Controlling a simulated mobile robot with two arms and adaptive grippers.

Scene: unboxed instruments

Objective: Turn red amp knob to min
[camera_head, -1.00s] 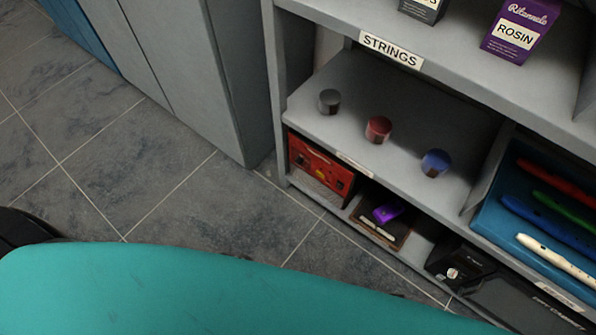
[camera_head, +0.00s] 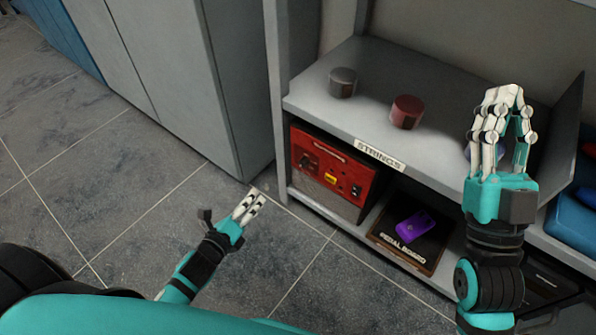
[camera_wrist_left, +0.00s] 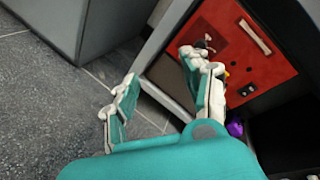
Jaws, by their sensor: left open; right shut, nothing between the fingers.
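The red amp (camera_head: 340,172) stands on the lower shelf at the left end of the shelf unit; its front has a handle, a dark knob-like part (camera_head: 306,160), a yellow patch and a black switch. The red panel also shows in the left wrist view (camera_wrist_left: 275,75), partly covered by a finger. My left gripper (camera_head: 249,207) is open and empty, in front and to the left of the amp; in the left wrist view its fingers (camera_wrist_left: 160,72) are spread, the right one overlapping the panel. My right gripper (camera_head: 505,95) is shut and empty, raised before the upper shelf at right.
A grey tin (camera_head: 343,82) and a red tin (camera_head: 407,112) stand on the shelf above the amp. A purple pedal (camera_head: 417,226) lies on a pedal board (camera_head: 385,239) to the right. A grey cabinet (camera_head: 225,90) stands at left. The tiled floor is clear.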

